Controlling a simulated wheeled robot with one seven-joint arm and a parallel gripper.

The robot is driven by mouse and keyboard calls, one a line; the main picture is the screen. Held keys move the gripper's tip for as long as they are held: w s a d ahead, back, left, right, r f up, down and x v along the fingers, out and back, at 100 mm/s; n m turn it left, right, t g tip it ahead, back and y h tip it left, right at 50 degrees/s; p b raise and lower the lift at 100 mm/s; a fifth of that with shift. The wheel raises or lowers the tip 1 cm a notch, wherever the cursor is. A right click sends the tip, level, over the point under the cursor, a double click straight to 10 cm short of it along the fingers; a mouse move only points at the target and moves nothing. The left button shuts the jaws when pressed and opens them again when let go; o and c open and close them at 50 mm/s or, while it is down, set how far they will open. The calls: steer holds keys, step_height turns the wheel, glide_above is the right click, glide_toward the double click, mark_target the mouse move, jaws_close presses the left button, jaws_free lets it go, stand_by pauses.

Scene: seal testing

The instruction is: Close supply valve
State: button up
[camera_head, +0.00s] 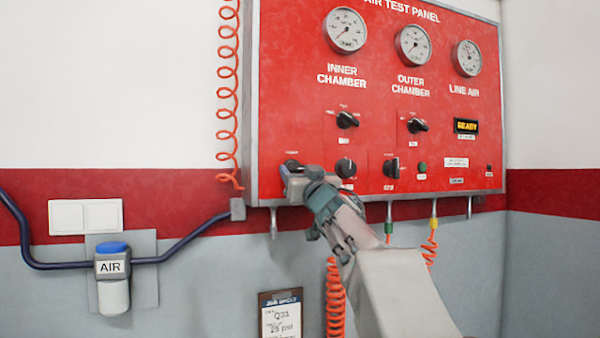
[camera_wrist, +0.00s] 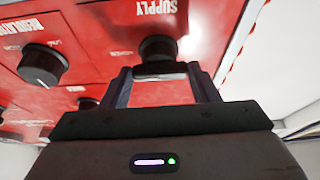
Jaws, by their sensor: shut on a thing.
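The supply valve is a black rotary knob (camera_wrist: 158,48) under the SUPPLY label in the wrist view. In the head view it shows partly (camera_head: 292,164) at the lower left of the red air test panel (camera_head: 290,100). My gripper (camera_wrist: 160,72) is shut on the supply knob, with one finger at each side of it. In the head view my gripper (camera_head: 287,180) reaches the panel from below right and hides most of the knob. The knob's pointer and exact turn angle cannot be read.
A regulator knob (camera_wrist: 43,66) sits close beside the supply knob; it also shows in the head view (camera_head: 346,167). Other black knobs (camera_head: 347,120) (camera_head: 391,167) and gauges (camera_head: 346,31) are on the panel. Orange coiled hoses (camera_head: 228,95) (camera_head: 335,300) hang nearby.

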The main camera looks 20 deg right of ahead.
steer(key=n+y+p, duration=0.1)
steer(key=n, duration=0.1)
steer(key=n+y+p, duration=0.1)
steer(key=n+p, duration=0.1)
steer(key=n, duration=0.1)
steer(key=shift+d+r+y, duration=0.2)
steer(key=shift+y, duration=0.1)
steer(key=n+g+y+p, duration=0.1)
steer(key=n+p, duration=0.1)
steer(key=n, duration=0.1)
steer(key=n+g+y+p, duration=0.1)
steer(key=n+y+p, duration=0.1)
steer(key=n, duration=0.2)
steer(key=shift+d+r, duration=0.1)
steer(key=shift+d, duration=0.05)
steer(key=n+g+p, duration=0.1)
steer(key=n, duration=0.2)
steer(key=n+g+y+p, duration=0.1)
steer(key=n+p, duration=0.1)
steer(key=shift+d+r+n, duration=0.1)
steer(key=shift+r+n, duration=0.05)
steer(key=shift+n, duration=0.25)
steer(key=shift+n+g+p, duration=0.9)
steer(key=shift+n+p, duration=0.35)
steer(key=shift+n, duration=0.65)
steer(key=o, duration=1)
steer(key=b+v, duration=0.4)
steer(key=v, duration=1)
